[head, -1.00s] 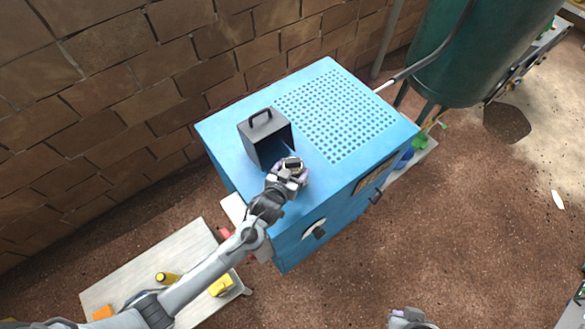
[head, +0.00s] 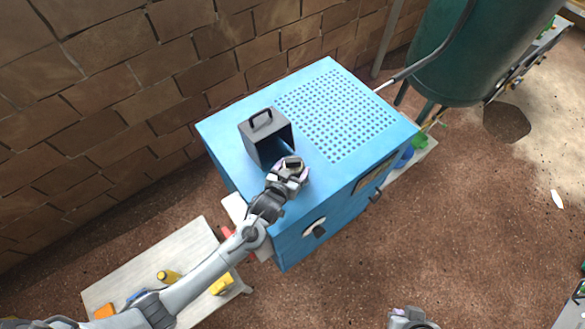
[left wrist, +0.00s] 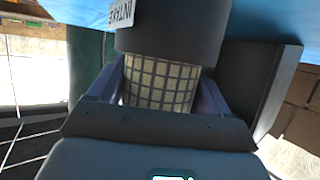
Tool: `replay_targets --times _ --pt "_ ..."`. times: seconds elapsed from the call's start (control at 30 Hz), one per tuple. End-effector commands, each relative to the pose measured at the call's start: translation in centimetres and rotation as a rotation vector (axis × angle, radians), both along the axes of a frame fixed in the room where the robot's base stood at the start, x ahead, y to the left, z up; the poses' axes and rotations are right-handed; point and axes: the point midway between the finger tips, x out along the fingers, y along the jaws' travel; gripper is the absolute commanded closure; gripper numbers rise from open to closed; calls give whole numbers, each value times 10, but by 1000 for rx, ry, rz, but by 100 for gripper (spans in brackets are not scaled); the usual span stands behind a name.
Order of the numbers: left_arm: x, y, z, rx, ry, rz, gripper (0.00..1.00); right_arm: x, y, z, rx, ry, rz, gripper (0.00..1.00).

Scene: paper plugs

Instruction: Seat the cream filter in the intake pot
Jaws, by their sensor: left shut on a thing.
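The cream filter (left wrist: 160,82), a cylinder with a dark grid over it, is between the fingers of my left gripper (left wrist: 162,92) in the left wrist view. The gripper is shut on it. The dark grey intake pot (left wrist: 172,30), with a white label reading INTAKE, is right against the filter's end. The filter's far end is hidden at the pot's rim, so I cannot tell how deep it sits. In the head view my left gripper (head: 290,172) is over the front left of the blue cabinet and hides pot and filter. My right gripper (head: 410,318) is at the bottom edge, its fingers unclear.
A grey hood with a handle (head: 265,138) stands on the blue cabinet (head: 238,128), close behind my left gripper. A perforated grille (head: 340,115) covers the cabinet's top right. A low bench (head: 150,262) with several small items is at lower left. A brick wall is behind.

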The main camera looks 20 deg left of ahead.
Motion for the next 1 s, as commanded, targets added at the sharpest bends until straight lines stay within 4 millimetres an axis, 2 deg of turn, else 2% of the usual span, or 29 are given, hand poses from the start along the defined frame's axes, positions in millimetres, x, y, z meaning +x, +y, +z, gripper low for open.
replay_targets --times 1.0 --pt "-1 1 0 0 0 0 54 0 0 5 -1 0 1 100"
